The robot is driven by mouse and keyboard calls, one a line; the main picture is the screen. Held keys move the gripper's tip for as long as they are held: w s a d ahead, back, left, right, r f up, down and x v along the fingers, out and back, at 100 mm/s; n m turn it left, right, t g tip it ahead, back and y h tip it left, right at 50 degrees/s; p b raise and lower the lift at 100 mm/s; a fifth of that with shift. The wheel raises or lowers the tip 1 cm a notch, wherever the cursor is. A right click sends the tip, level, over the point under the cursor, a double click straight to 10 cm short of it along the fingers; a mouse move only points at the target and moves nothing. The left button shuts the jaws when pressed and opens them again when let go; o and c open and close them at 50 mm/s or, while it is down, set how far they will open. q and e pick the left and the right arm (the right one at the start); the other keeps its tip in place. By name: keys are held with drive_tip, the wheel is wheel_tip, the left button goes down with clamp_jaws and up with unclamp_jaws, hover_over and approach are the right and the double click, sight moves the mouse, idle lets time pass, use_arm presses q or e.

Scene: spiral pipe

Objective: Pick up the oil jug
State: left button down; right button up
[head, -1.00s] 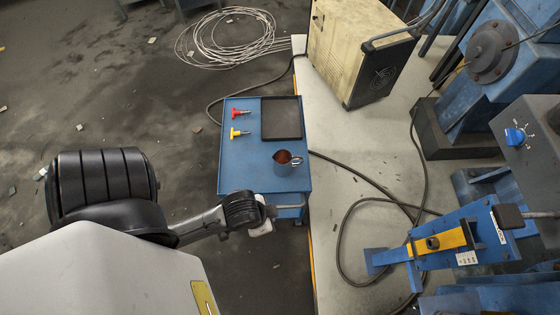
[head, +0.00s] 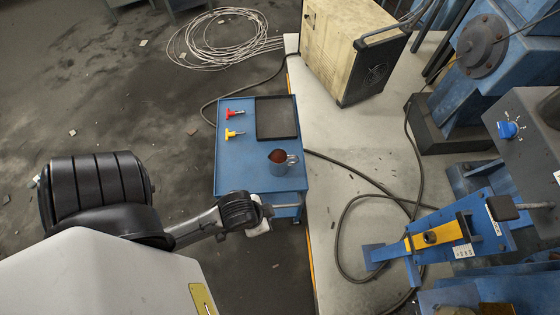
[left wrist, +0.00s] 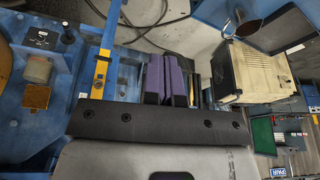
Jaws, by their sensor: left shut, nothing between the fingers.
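The oil jug (head: 281,165) is a small grey-blue cup-like jug with a side handle and reddish-brown contents. It stands upright near the front right corner of the blue cart top (head: 236,172) in the head view. My left gripper (head: 266,212) is in front of the cart's near edge, on the near side of the jug and apart from it. In the left wrist view my left gripper's purple fingers (left wrist: 166,60) are shut together with nothing between them. I cannot make out the jug in that view. My right gripper is in neither view.
The cart also bears a red-handled tool (head: 232,113), a yellow-handled tool (head: 232,134) and a black tray (head: 276,118). A beige machine box (head: 345,50) stands behind to the right. A dark cable (head: 340,225) lies on the pale floor, and blue machinery (head: 495,225) stands at the right.

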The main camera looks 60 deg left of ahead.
use_arm(q)
drive_tip(key=c, duration=1.8)
unclamp_jaws()
drive_tip(key=shift+c, duration=0.2)
drive_tip(key=o, duration=0.6)
drive_tip(key=shift+o, duration=0.7)
drive_tip(key=shift+a, duration=0.1)
